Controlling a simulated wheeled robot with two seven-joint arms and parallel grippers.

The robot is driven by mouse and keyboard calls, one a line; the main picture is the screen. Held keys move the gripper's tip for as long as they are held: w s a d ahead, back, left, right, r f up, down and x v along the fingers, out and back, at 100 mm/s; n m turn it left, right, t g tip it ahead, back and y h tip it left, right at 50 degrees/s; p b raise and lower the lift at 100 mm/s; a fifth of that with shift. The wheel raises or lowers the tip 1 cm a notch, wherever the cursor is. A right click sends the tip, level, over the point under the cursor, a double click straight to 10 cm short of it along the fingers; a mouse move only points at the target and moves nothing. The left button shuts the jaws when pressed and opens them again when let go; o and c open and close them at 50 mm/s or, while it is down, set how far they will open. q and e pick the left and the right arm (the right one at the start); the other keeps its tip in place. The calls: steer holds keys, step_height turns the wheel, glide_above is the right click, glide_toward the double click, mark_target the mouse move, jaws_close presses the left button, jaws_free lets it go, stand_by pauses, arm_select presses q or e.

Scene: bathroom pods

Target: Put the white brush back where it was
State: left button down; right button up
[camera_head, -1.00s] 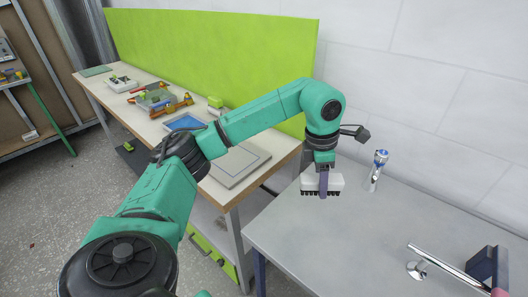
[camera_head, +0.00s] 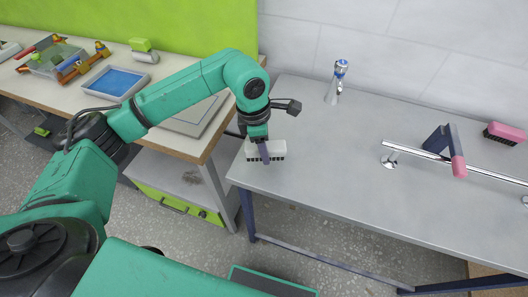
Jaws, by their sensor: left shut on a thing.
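The white brush (camera_head: 279,148) has a white block body and dark bristles facing down. It is at the left end of the grey table (camera_head: 330,160). My left gripper (camera_head: 264,155) comes down on it from above and is shut on it, with one purple-grey finger showing across the brush's near side. Whether the bristles touch the tabletop or hang just above it, I cannot tell. My right gripper is not in view.
A blue-and-chrome tap (camera_head: 338,80) stands behind the brush. The middle tabletop is clear. A wooden bench (camera_head: 72,102) is at left.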

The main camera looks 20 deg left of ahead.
arm_select(q)
step_height(320, 180, down, 3)
steer(key=shift+r, duration=0.1)
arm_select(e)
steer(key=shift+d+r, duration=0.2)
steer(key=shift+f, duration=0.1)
arm_select(q)
steer(key=c, duration=0.8)
jaws_free()
steer(key=shift+f, duration=0.25)
steer(key=o, duration=0.5)
steer(key=shift+c, duration=0.2)
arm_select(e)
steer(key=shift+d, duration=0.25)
arm_select(q)
steer(key=shift+r, duration=0.1)
